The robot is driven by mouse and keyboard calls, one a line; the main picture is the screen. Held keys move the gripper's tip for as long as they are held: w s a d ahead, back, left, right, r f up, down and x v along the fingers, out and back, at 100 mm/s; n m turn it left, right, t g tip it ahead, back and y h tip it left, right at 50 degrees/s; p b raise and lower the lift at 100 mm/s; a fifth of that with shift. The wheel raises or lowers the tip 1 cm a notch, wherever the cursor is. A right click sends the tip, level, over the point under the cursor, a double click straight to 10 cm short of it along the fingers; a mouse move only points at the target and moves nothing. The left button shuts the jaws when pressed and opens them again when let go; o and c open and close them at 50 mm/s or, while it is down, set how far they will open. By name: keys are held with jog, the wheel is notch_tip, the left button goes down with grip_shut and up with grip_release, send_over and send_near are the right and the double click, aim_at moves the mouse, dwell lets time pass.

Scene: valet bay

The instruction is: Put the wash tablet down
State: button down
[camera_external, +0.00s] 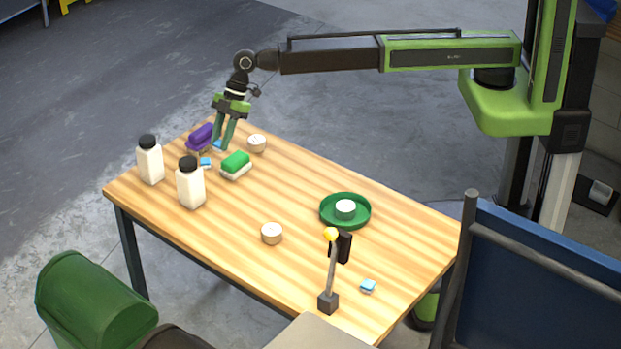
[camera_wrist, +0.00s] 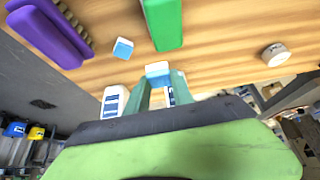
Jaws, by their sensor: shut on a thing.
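My gripper (camera_external: 222,143) points down over the far left part of the wooden table (camera_external: 300,200). It is shut on a small blue and white wash tablet (camera_wrist: 158,70), which also shows between the fingertips in the external view (camera_external: 217,145). The held tablet is close to the table top; I cannot tell whether it touches. A second blue and white tablet (camera_external: 205,162) lies just in front of it, and shows in the wrist view (camera_wrist: 122,48). A third tablet (camera_external: 368,286) lies near the table's right front.
Near my gripper are a purple brush (camera_external: 200,135), a green and white sponge (camera_external: 236,164) and a round tin (camera_external: 257,143). Two black-capped white bottles (camera_external: 190,184) stand at the left. A green dish (camera_external: 345,222) holds a white puck. A post stands at the front right.

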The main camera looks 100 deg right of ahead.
jog(key=b, duration=0.4)
send_over(211, 193)
jog(key=s+d, duration=0.1)
jog(key=d, duration=0.1)
jog(key=f, duration=0.5)
jog(key=shift+s+a, duration=0.1)
jog(key=shift+s, duration=0.1)
jog(key=shift+a, duration=0.25)
notch_tip(211, 193, down, 4)
jog(key=b, duration=0.4)
jog(key=shift+f, duration=0.25)
jog(key=shift+r, duration=0.25)
jog(key=shift+f, duration=0.2)
jog(key=c, duration=1.1)
grip_release()
